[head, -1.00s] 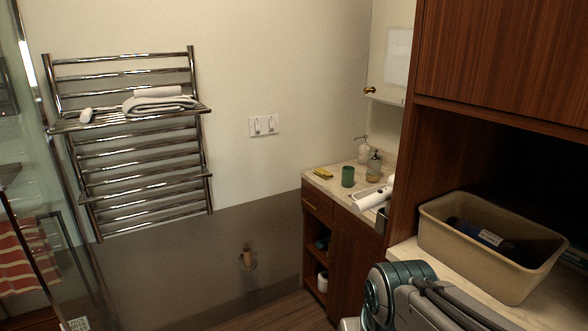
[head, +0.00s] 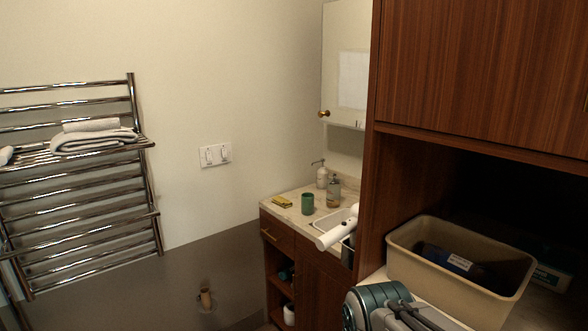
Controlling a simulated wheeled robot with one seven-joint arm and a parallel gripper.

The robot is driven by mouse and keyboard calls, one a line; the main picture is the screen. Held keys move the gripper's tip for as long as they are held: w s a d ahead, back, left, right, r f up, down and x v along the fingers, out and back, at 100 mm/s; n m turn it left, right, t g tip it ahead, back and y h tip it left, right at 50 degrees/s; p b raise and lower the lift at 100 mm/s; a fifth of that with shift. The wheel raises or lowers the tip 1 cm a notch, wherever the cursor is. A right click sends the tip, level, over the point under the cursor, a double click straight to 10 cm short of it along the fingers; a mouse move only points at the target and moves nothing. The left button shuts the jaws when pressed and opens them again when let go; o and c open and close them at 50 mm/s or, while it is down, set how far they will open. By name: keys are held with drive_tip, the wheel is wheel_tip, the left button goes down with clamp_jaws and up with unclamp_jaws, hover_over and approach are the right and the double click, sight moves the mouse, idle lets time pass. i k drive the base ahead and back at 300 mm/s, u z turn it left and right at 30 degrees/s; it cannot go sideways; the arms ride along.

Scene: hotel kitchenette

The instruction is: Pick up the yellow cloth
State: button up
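A small yellow cloth (head: 282,202) lies on the pale top of the wooden vanity counter (head: 270,213), near its left end. A green cup (head: 307,203) stands just to its right. Part of my arm shows at the bottom right, well apart from the cloth and nearer to me. My gripper is not in view.
Soap bottles (head: 333,190) stand behind the cup, beside the sink (head: 338,222). A white cylindrical object lies across the sink's front. A tall wooden cabinet (head: 400,170) and a beige bin (head: 440,288) are on the right. A chrome towel rack (head: 85,200) is on the left wall.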

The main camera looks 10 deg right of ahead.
sight(278, 200)
drive_tip(key=u, duration=0.55)
drive_tip(key=i, duration=2.7)
drive_tip(key=z, duration=0.8)
